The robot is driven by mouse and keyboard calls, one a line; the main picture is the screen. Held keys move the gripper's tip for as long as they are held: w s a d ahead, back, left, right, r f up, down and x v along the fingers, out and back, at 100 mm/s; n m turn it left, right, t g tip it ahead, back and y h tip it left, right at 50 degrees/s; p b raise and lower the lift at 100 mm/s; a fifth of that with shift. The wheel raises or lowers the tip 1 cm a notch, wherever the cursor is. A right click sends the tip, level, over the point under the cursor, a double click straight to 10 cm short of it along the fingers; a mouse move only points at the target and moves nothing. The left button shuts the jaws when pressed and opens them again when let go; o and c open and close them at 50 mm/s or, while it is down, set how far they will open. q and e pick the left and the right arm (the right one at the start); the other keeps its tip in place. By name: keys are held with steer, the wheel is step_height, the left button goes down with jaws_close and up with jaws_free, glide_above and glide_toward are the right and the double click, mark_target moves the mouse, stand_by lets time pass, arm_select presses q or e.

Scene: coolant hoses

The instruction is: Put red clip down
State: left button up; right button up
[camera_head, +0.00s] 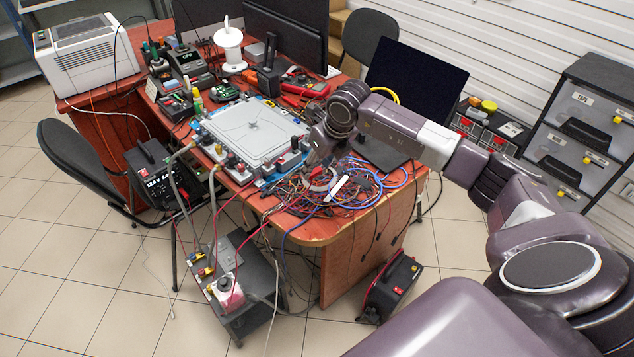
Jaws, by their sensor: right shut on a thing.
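My right gripper (316,158) reaches in from the right over the red table, just right of the grey panel. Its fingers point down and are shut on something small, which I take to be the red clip. The clip is mostly hidden by the fingers and hard to tell from the coloured wires behind it. I cannot tell whether it touches the surface below. My left gripper is not in view.
A large grey panel (246,130) with fittings along its edges lies on the red table (312,231). Tangled wires (375,187) crowd the near right corner. A laptop (417,80) stands behind my arm. Grey hoses (213,195) hang off the front edge.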

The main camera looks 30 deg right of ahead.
mark_target(314, 190)
step_height(314, 190, down, 7)
steer(key=shift+f+p, duration=0.1)
steer(key=shift+p, duration=0.25)
steer(key=shift+f, duration=0.15)
steer(key=o, duration=1)
steer(key=shift+c, duration=0.2)
steer(key=shift+r, duration=0.2)
steer(key=b+v, duration=0.2)
steer(key=v, duration=1)
